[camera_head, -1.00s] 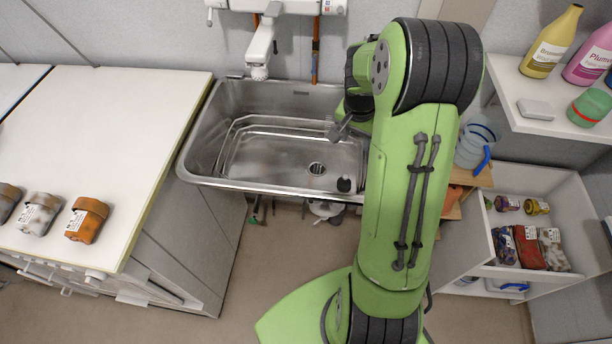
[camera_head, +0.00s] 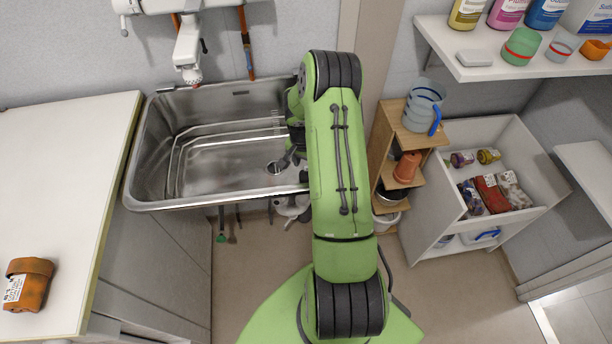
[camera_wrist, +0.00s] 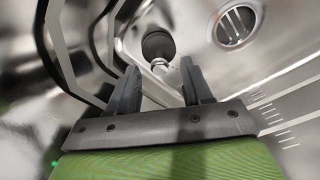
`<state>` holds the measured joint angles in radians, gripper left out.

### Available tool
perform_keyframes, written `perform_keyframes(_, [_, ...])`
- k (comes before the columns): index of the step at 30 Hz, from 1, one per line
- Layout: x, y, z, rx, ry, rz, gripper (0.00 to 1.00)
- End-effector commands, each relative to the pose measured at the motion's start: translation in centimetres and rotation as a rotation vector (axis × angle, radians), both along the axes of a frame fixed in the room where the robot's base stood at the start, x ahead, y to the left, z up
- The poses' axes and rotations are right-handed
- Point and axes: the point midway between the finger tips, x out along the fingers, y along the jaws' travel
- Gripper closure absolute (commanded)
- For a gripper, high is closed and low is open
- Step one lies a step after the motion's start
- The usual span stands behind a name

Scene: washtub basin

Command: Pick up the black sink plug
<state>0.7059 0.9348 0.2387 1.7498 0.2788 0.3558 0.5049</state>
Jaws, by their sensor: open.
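The black sink plug (camera_wrist: 158,45) shows in the wrist view as a dark round knob with a pale, shiny part just below it. It lies inside the steel sink basin (camera_head: 135,185), close to the round drain (camera_wrist: 238,24). My gripper (camera_wrist: 158,67) is open and empty, its two dark fingers pointing towards the plug. The plug is just beyond the fingertips, in line with the gap between them. In the head view my gripper (camera_head: 288,158) is down in the basin's right part, by the drain. My arm largely hides the plug there.
The sink's walls and front rim surround my gripper. A white tap (camera_head: 188,52) hangs above the back. Wooden shelves with a clear jug (camera_head: 420,108) stand right of the arm. A white counter (camera_head: 60,180) is left.

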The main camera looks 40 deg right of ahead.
Motion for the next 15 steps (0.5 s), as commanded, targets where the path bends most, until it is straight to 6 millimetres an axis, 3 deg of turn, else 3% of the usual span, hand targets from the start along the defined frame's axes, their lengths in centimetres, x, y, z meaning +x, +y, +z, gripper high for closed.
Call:
perform_keyframes(1, [0.0, -0.1, -1.6, 0.003, 0.002, 0.000, 0.50])
perform_keyframes(4, [0.0, -0.3, -3.2, 0.001, 0.002, 0.000, 0.50])
perform_keyframes(10, [0.1, -0.4, -3.3, 0.000, 0.001, 0.000, 0.50])
perform_keyframes(11, [0.1, -0.4, -3.3, 0.000, 0.001, 0.000, 0.52])
perform_keyframes(15, [0.1, -0.4, -3.3, 0.000, 0.001, 0.001, 0.73])
